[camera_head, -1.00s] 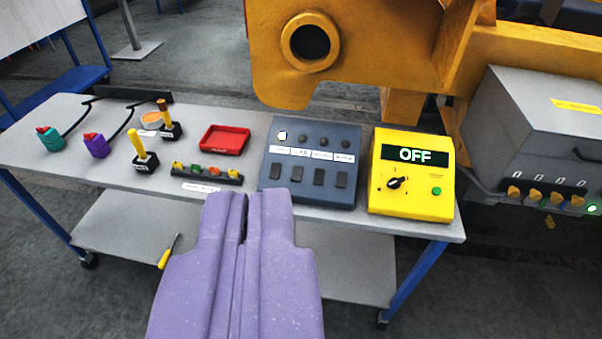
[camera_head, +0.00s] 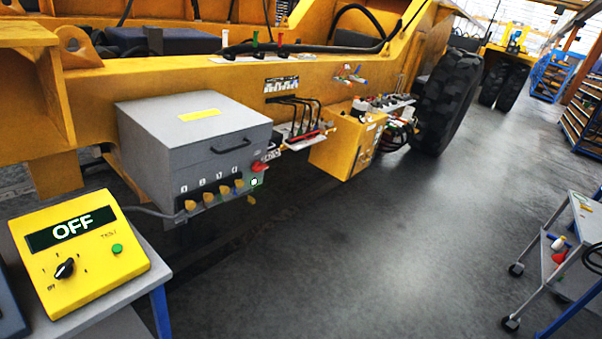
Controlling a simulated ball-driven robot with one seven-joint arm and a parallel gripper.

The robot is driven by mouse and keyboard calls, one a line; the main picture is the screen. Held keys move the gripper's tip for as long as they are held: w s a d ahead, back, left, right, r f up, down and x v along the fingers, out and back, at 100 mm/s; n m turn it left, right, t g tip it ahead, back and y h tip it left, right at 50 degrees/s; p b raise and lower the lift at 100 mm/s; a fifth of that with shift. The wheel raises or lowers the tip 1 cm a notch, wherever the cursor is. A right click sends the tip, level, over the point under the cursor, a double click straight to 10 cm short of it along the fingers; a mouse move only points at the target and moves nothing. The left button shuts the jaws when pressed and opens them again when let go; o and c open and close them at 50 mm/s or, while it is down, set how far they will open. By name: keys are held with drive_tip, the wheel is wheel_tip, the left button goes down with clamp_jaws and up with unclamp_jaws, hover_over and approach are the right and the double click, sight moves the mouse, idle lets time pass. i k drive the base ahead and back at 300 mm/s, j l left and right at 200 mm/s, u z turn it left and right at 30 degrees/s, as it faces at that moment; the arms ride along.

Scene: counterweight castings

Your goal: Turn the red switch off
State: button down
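A small red switch-like part (camera_head: 259,166) sticks out at the right end of the front panel of a grey box (camera_head: 195,140). The box is fixed beside a yellow machine frame (camera_head: 340,75). The red part is small here, and its on or off position cannot be read. Below it is a small lit indicator (camera_head: 254,182). My gripper is not in this view.
A yellow tester (camera_head: 100,280) reading "OFF" stands on a table corner at lower left. Right of the box are a red-edged lever bracket (camera_head: 303,140) and a yellow cabinet (camera_head: 345,145). A grey cart (camera_head: 570,260) stands at right. The floor between is clear.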

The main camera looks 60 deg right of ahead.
sight(257, 167)
drive_tip(key=z, duration=1.35)
